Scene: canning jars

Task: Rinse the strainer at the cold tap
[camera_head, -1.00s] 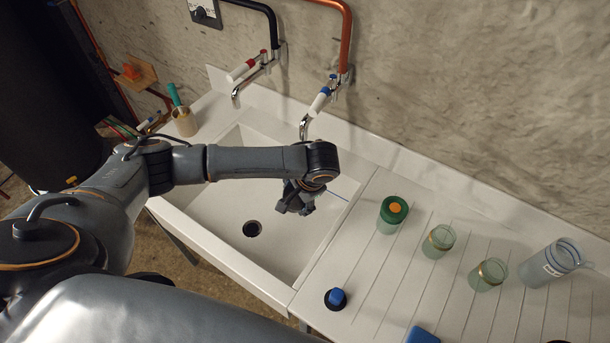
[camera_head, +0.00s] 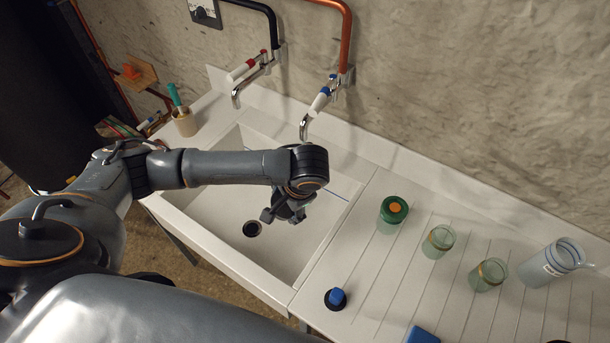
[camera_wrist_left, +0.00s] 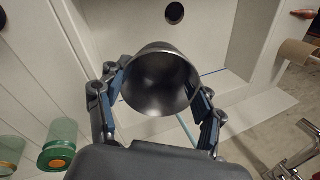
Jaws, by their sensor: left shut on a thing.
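My left gripper (camera_head: 284,215) is over the white sink (camera_head: 222,203), to the right of its drain (camera_head: 251,229). In the left wrist view its fingers (camera_wrist_left: 157,105) are shut on a grey, hollow, cup-shaped metal thing, which I take as the strainer (camera_wrist_left: 160,80). Its round mouth faces the camera; I cannot make out holes. In the head view the gripper and arm hide it. The cold tap (camera_head: 318,103) has a blue-marked handle and a curved chrome spout, behind and right of the gripper, apart from it. No water shows from it. My right gripper is not in view.
A red-marked tap (camera_head: 244,70) is left of the cold tap. The ribbed drainboard holds a green-lidded jar (camera_head: 393,212), two open jars (camera_head: 439,241), a clear jug (camera_head: 545,265) and a blue knobbed piece (camera_head: 336,298). A brush pot (camera_head: 185,123) stands behind the sink's left end.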

